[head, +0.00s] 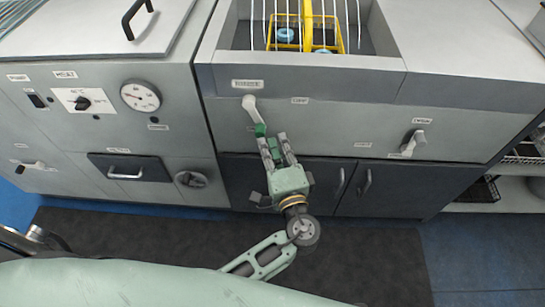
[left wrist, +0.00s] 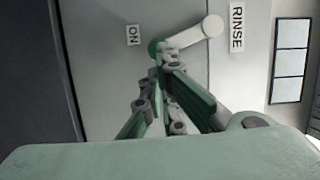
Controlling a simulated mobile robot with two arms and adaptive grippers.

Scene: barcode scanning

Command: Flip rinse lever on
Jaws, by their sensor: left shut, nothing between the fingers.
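The rinse lever (head: 252,110) is a pale handle with a green tip, below the RINSE label on the grey front panel. It hangs down and slightly right from its pivot. In the left wrist view the lever (left wrist: 190,36) has its green tip close to the ON label (left wrist: 133,35). The OFF label (head: 300,100) is to the right of the pivot in the head view. My left gripper (head: 272,138) is shut and empty, with its fingertips right at the lever's green tip. Whether they touch it I cannot tell. My right gripper is not in view.
A second lever (head: 415,140) is on the panel at right. A sink basin above holds a yellow rack (head: 285,36) with blue-topped items. A gauge (head: 140,96), a knob (head: 82,103) and a drawer handle (head: 125,176) are at left. Dark cupboard doors (head: 400,190) are below.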

